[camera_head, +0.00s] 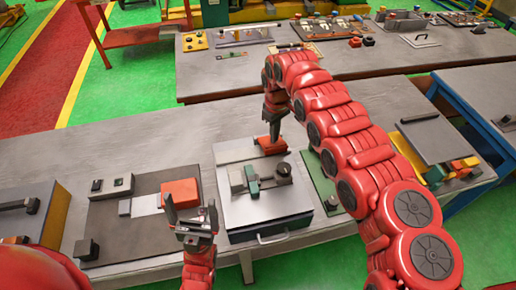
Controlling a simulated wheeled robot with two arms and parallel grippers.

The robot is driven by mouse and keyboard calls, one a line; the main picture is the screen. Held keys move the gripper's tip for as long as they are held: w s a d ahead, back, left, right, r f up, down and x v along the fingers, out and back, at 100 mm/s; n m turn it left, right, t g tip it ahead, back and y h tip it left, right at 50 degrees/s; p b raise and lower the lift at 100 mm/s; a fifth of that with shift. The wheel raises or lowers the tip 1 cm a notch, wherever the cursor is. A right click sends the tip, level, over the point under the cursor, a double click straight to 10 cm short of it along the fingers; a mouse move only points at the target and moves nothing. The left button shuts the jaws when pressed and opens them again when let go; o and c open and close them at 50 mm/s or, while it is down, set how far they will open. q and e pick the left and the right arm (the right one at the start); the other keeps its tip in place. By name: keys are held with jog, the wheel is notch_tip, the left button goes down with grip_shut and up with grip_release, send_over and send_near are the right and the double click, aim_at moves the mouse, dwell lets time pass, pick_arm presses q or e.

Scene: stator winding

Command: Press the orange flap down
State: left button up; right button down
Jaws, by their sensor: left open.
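An orange-red flap (270,147) sits at the back of a light grey fixture (268,211) in the middle of the table. My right gripper (274,138) points down at the flap, its fingertips at or just above it; I cannot tell if they touch. Its fingers overlap from this side, so their opening is unclear. My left gripper (188,214) is open and empty, fingers up, in front of the dark plate left of the fixture. Another orange-red block (181,192) lies on that plate (142,215), behind my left gripper.
The grey fixture carries a green and metal mechanism (262,178) in front of the flap. A green plate (320,183) lies to its right, partly behind my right arm. A yellow-sided box (35,213) stands at the far left. A second table (215,78) with tools stands behind.

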aim_at(275, 145)
jog(key=shift+f, duration=0.1)
dwell(0.3)
jog(key=shift+s+d+f, duration=0.1)
jog(key=shift+s+f, duration=0.1)
jog(key=shift+f, duration=0.3)
jog(key=shift+s+f, duration=0.15)
jog(key=shift+f, duration=0.4)
jog(key=shift+s+f, duration=0.15)
jog(key=shift+f, duration=0.5)
jog(key=shift+d+r+p, duration=0.1)
jog(key=shift+r+p, duration=0.75)
jog(key=shift+r, duration=0.7)
jog(key=shift+r+p, duration=0.75)
jog(key=shift+r, duration=1.8)
jog(key=shift+f, duration=0.1)
